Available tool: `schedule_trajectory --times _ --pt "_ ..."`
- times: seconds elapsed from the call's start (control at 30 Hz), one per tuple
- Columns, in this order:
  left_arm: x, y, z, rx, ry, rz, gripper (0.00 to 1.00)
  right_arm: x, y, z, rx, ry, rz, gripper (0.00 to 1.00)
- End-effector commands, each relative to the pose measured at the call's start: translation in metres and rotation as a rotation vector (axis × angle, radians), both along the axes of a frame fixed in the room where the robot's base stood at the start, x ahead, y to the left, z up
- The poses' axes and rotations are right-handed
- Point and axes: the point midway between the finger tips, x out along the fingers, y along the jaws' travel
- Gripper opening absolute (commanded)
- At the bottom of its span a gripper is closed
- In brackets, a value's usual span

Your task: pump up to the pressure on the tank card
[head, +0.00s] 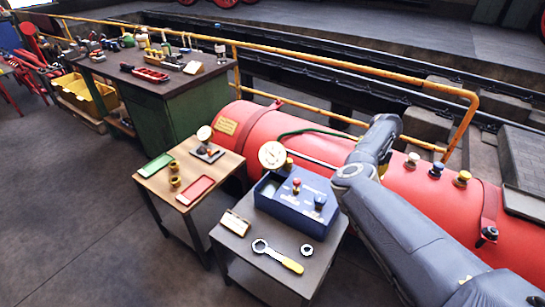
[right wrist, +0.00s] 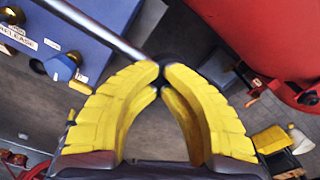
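The blue pump box (head: 292,208) stands on the small grey table, with a round white gauge (head: 272,155) at its back. Its needle reading is too small to tell. A red knob and a blue knob (head: 320,200) sit on its top; the blue knob also shows in the right wrist view (right wrist: 62,67). A yellow card (head: 227,126) is on the red tank's (head: 440,205) left end; its writing is unreadable. A grey metal lever (right wrist: 100,32) runs from the upper left to my right gripper (right wrist: 161,74), whose yellow fingertips close around its dark end. My left gripper is out of view.
A wrench with a yellow handle (head: 280,258), a nut (head: 307,250) and a small card stand (head: 235,222) are in front of the pump. The wooden table (head: 185,172) to the left holds a green tray and a red tray. A yellow rail (head: 330,60) runs behind the tank.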

Motion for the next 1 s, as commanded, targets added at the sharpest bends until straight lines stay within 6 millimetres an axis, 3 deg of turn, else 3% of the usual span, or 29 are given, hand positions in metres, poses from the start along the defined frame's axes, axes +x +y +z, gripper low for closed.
schedule_trajectory --times 0.6,0.77,1.0 --pt "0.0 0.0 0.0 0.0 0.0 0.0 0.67 0.0 0.005 -0.058 0.009 0.003 0.005 0.0" --pt "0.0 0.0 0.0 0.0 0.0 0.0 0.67 0.001 0.005 -0.052 0.008 0.001 0.003 0.0" --pt "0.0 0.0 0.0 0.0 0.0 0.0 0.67 0.002 0.003 -0.013 0.004 -0.002 0.002 0.0"
